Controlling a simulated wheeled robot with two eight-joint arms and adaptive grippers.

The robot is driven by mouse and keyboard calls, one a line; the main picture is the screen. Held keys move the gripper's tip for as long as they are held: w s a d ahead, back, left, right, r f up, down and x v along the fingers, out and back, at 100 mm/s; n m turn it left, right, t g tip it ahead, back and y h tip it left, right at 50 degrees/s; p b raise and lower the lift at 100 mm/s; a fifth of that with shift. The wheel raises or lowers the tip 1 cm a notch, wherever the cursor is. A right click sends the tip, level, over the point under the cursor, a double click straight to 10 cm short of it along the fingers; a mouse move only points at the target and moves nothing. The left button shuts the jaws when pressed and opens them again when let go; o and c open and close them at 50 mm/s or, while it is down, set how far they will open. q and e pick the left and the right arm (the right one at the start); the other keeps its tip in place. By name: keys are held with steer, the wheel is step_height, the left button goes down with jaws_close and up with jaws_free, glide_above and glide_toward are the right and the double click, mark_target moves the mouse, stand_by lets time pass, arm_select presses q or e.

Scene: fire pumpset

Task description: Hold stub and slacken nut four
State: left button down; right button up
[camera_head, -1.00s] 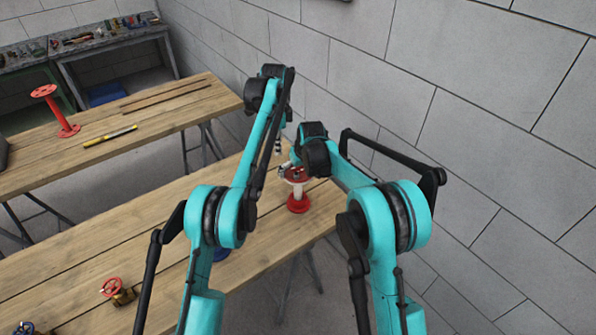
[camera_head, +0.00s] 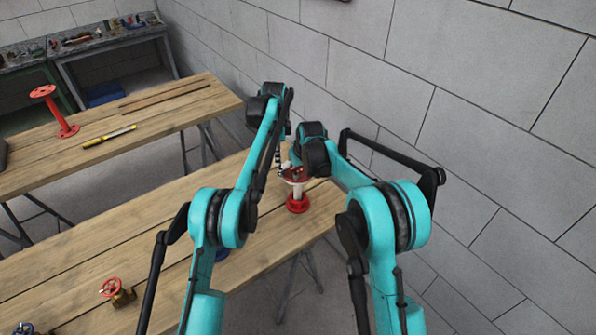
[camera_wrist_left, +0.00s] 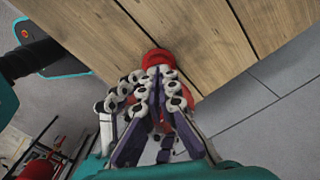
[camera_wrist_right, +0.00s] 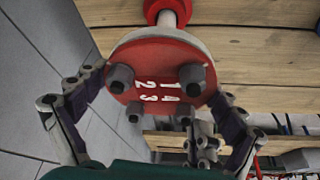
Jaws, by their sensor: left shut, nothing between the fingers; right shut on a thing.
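The stub (camera_head: 297,192) stands upright on the near bench, with a red base, pale pipe and red top flange. In the right wrist view its flange face (camera_wrist_right: 155,65) shows white numbers 1 to 4 and several dark nuts on studs. My right gripper (camera_wrist_right: 150,105) is shut on the flange, a finger at each side. The lower-right nut (camera_wrist_right: 184,113) is nearest the 4. My left gripper (camera_wrist_right: 203,143) is shut and empty, close beside that nut; I cannot tell whether they touch. In the left wrist view its closed fingers (camera_wrist_left: 155,85) hide most of the flange.
The near bench (camera_head: 120,245) carries a valve with a red handwheel (camera_head: 110,288) at its front left. Another bench (camera_head: 150,145) holds a red flanged piece (camera_head: 55,110) and a yellow tool (camera_head: 110,136). A block wall (camera_head: 480,130) stands close on the right.

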arm_select(q)
steer(key=shift+f, duration=0.15)
steer(key=shift+s+d, duration=0.1)
steer(key=shift+d, duration=0.55)
stand_by(0.7)
steer(key=shift+s+d, duration=0.2)
steer(key=shift+s, duration=0.3)
stand_by(0.3)
steer(key=shift+a, duration=0.1)
step_height(320, 180, up, 6)
steer(key=a, duration=0.1)
stand_by(0.6)
steer(key=shift+a, duration=0.1)
